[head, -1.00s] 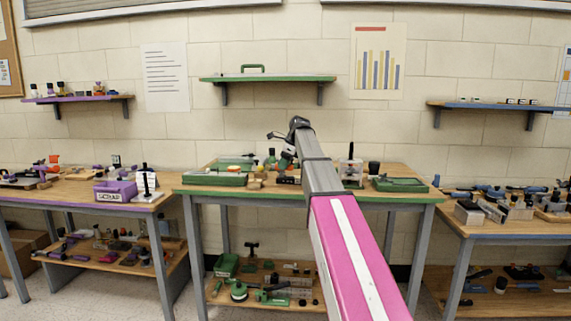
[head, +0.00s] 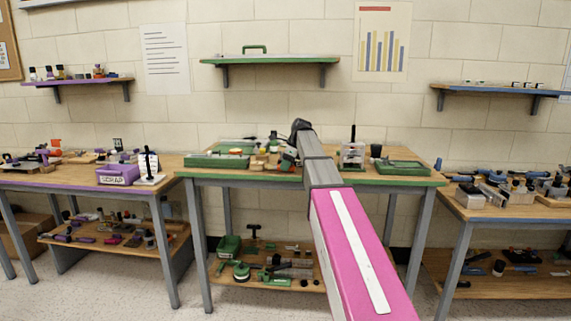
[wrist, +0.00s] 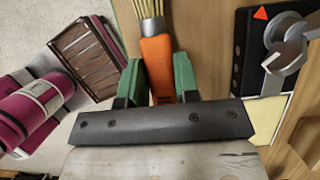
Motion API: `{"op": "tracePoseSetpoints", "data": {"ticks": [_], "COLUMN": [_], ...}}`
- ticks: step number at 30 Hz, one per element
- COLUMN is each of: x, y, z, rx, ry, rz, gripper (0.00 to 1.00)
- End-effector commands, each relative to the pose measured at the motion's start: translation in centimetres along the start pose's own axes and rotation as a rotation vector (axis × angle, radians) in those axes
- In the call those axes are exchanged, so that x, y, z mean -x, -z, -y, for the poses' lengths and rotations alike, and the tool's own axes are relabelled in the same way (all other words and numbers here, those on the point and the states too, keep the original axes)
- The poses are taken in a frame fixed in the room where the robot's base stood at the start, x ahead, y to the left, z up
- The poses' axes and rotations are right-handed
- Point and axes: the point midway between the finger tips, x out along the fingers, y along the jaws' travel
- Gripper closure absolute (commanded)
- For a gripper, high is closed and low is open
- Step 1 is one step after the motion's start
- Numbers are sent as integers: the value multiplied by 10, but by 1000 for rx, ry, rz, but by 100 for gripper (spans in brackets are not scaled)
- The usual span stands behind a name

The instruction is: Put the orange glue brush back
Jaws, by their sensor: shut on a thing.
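The orange glue brush (wrist: 158,66) is in my gripper (wrist: 158,78) in the wrist view. Its orange handle sits between the two green finger pads, and its pale bristles point to the top of the picture, partly cut off by the frame edge. The wooden bench top lies below and right of it; I cannot tell if the brush touches anything. In the head view my arm reaches over the middle, green-edged bench (head: 352,181). There my gripper is small and mostly hidden by the arm, and I cannot make out the brush.
A black panel (wrist: 246,60) with a red triangle and a metal wrench-like tool (wrist: 288,55) lie right of the brush. Green trays (head: 217,162) (head: 402,168) and a clear stand (head: 352,156) are on the middle bench. A purple-edged bench stands left, a blue-edged one right.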

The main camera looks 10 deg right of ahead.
Motion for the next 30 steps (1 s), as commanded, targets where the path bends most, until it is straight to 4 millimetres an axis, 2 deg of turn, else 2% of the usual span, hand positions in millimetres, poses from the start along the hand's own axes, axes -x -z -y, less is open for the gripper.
{"op": "tracePoseSetpoints", "data": {"ticks": [27,28,30], "x": [-8,-8,-8], "y": [3,3,3], "z": [0,0,0], "rx": [0,0,0], "ry": [1,1,1], "rz": [0,0,0], "gripper": [94,64,42]}}
